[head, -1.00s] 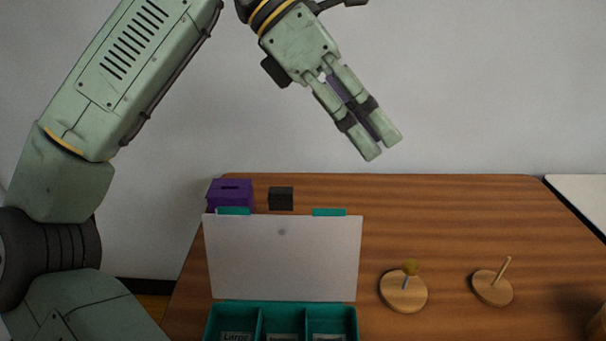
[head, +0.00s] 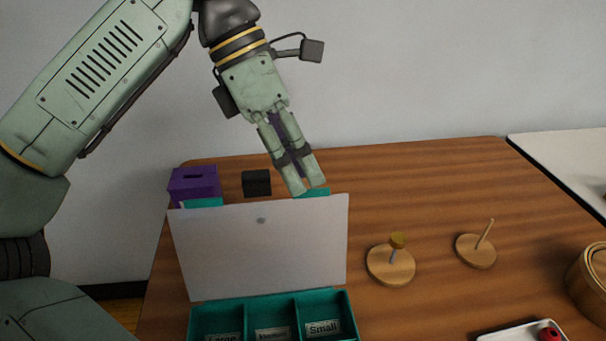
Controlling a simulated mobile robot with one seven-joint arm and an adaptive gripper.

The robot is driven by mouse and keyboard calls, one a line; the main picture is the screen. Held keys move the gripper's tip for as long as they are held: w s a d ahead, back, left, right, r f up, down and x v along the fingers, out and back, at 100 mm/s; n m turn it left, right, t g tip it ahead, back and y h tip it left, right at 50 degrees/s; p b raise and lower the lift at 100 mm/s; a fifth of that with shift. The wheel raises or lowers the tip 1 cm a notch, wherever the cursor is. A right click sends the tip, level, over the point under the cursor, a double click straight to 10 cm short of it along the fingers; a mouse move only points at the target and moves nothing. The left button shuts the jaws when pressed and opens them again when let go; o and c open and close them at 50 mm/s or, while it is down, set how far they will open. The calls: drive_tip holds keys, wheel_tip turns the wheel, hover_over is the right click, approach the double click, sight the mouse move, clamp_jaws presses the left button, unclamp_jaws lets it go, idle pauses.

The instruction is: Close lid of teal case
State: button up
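The teal case (head: 272,298) stands at the front of the table with its lid (head: 262,250) open and upright. The lid's inner face is pale grey with a small dark spot near the top. Labelled compartments, one reading "Small", show at the bottom edge of the picture, where the case is cut off. My gripper (head: 308,191) points down at the lid's top edge, right of its middle, by a teal tab (head: 314,193). Its fingers lie close together and appear shut with nothing between them. I cannot tell whether they touch the lid or are behind it.
A purple slotted box (head: 194,185) and a black block (head: 257,183) stand behind the lid. Two wooden peg stands (head: 390,267) (head: 476,251) are on the right. A white tray (head: 500,336) with a red item and a round wooden container (head: 588,280) lie farther right.

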drive_tip(key=shift+x, duration=0.9)
drive_tip(key=shift+c, duration=0.3)
clamp_jaws()
